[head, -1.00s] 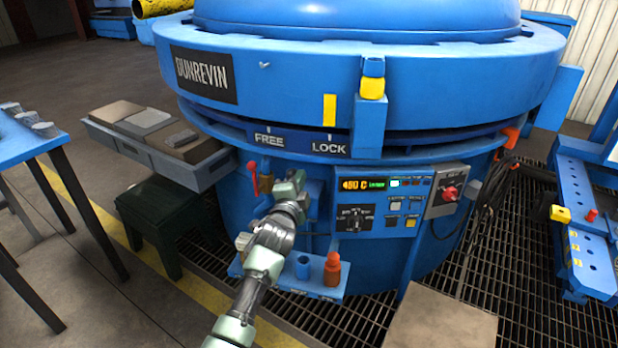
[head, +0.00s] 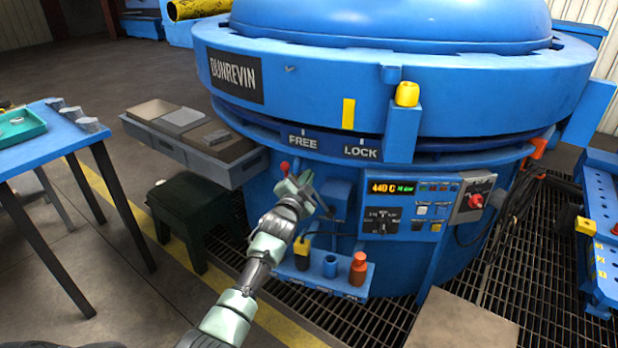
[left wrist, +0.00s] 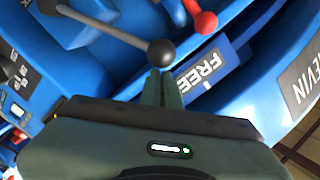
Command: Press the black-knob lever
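The black-knob lever shows in the left wrist view as a dark round knob (left wrist: 160,53) on a grey rod running up to the left. My left gripper (left wrist: 161,76) has its two fingers together, with the tips right at the knob's lower edge; I cannot tell whether they touch it. Nothing shows between the fingers. In the head view my left gripper (head: 305,183) is at the furnace front, and the black knob is hidden there. A red-knob lever (head: 284,167) is just left of it; its red knob (left wrist: 203,22) also shows in the left wrist view. My right gripper is out of view.
The blue furnace (head: 330,80) carries FREE and LOCK labels (head: 361,153). A control panel (head: 410,205) is right of the gripper. A small shelf (head: 325,280) with a red bottle (head: 358,268) sits below. A grey tray bench (head: 190,150) and blue table (head: 60,135) stand left.

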